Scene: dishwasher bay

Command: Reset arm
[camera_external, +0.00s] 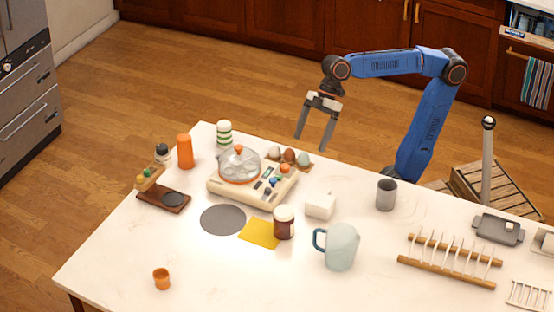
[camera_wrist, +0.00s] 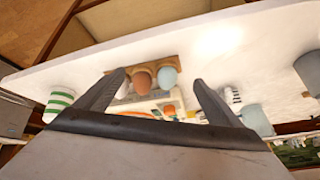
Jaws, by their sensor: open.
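My blue arm stands behind the white table, with its elbow bent and raised. My gripper (camera_external: 315,125) hangs over the table's far edge, pointing down, with its two fingers apart and nothing between them. In the wrist view my gripper (camera_wrist: 155,78) shows both dark fingers spread. Beyond them is an egg holder (camera_wrist: 150,70) with several eggs on the table. In the external view the egg holder (camera_external: 303,166) lies near the table's far edge, below and a little left of my gripper. The fingers appear clear of everything.
On the table (camera_external: 210,285) stand a cream appliance (camera_external: 230,190) with a clear bowl, a brown jar (camera_external: 284,223), a pale blue pitcher (camera_external: 341,248), a grey cup (camera_external: 386,194) and a wooden rack (camera_external: 450,269). An orange bottle (camera_external: 185,151) stands at left. The front middle is mostly clear.

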